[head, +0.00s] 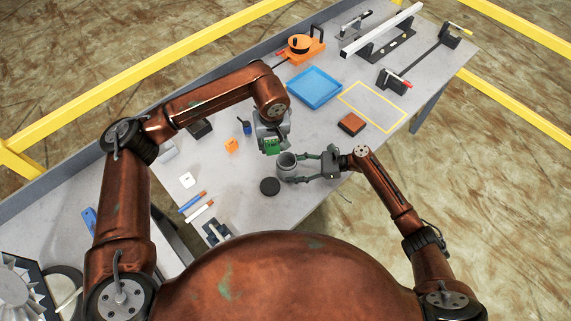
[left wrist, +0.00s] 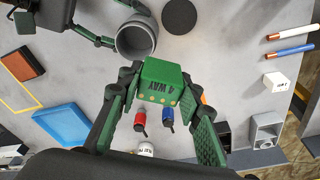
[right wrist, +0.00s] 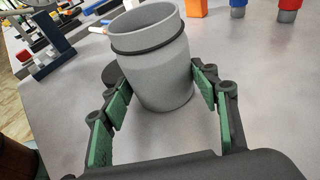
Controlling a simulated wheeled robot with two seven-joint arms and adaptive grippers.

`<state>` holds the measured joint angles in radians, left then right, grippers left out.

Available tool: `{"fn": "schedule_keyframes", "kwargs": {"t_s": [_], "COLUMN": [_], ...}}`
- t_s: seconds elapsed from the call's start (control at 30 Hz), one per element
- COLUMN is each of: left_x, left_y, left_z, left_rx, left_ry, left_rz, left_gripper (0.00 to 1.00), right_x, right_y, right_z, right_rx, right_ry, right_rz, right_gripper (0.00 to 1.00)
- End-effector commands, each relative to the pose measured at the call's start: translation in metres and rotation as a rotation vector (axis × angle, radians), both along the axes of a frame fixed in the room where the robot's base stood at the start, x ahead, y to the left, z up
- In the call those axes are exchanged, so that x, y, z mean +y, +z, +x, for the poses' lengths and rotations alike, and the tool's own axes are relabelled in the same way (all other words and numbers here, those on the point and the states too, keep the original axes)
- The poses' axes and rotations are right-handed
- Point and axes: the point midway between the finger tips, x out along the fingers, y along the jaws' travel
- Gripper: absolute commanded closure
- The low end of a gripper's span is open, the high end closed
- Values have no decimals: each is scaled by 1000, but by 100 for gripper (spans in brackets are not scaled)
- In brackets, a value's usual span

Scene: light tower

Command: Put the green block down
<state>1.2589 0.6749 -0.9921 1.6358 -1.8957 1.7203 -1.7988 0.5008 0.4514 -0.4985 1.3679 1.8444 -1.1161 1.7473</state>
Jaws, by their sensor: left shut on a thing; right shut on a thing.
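The green block (head: 271,147) is held in my left gripper (head: 272,142), above the table and just beyond the grey cup (head: 287,161). In the left wrist view the block (left wrist: 160,80), marked "4 WAY", sits between the fingertips, with bare table and small parts behind it. My right gripper (head: 303,167) is shut on the grey cup, with one finger on each side. In the right wrist view the cup (right wrist: 152,70) is open at the top, has a dark band and leans slightly. I cannot tell whether its base touches the table.
A black disc (head: 269,187) lies left of the cup. A blue tray (head: 314,88), a yellow outlined area (head: 372,106) and a red-brown block (head: 351,124) are to the right. An orange block (head: 231,145) and red (left wrist: 140,119) and blue (left wrist: 168,114) parts stand near the left gripper.

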Motion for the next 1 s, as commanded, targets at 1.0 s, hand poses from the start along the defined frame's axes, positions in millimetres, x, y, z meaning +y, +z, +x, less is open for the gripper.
{"fn": "schedule_keyframes", "kwargs": {"t_s": [1.0], "left_x": [-44], "left_y": [-88], "left_z": [23], "left_rx": [3], "left_ry": [66], "left_rz": [1], "left_gripper": [96], "right_x": [-1], "right_y": [-4], "right_z": [-2], "right_rx": [4], "right_ry": [1], "right_rz": [-5], "right_gripper": [58]}}
